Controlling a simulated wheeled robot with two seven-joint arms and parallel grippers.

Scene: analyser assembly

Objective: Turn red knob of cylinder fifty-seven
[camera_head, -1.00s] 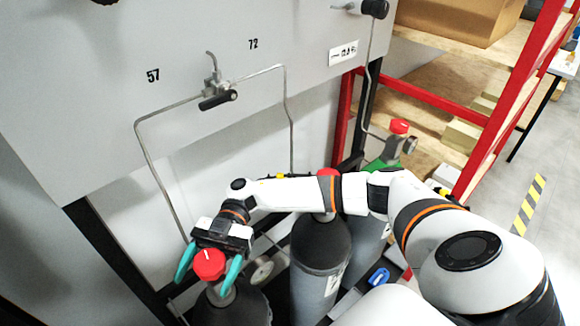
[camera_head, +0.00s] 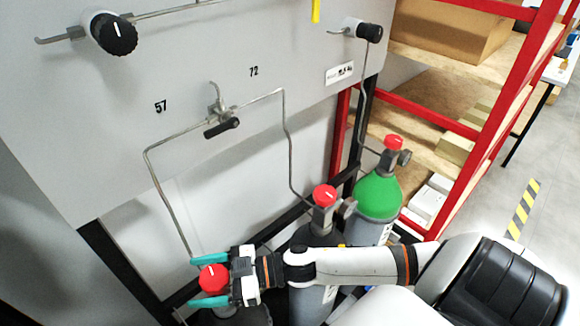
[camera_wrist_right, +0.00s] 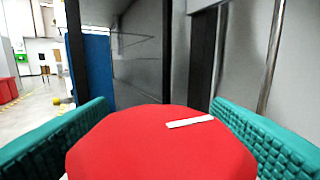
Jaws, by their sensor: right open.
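The red knob (camera_head: 213,279) of the cylinder under the number 57 (camera_head: 161,107) is at the bottom of the head view, with a white mark on top. My right gripper (camera_head: 210,281) is open, with one teal finger on the far side of the knob and one on the near side. In the right wrist view the red knob (camera_wrist_right: 160,145) fills the lower middle between the two teal fingers. Small gaps seem to show beside it; contact cannot be told. The dark cylinder (camera_head: 245,316) below is mostly hidden. My left gripper is not in view.
A second cylinder with a red knob (camera_head: 325,195) stands to the right, partly behind my right arm. A green-topped cylinder (camera_head: 377,196) stands further right. The grey panel (camera_head: 130,140) carries pipes and a black-handled valve (camera_head: 221,128). A red-framed shelf (camera_head: 500,100) is at the right.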

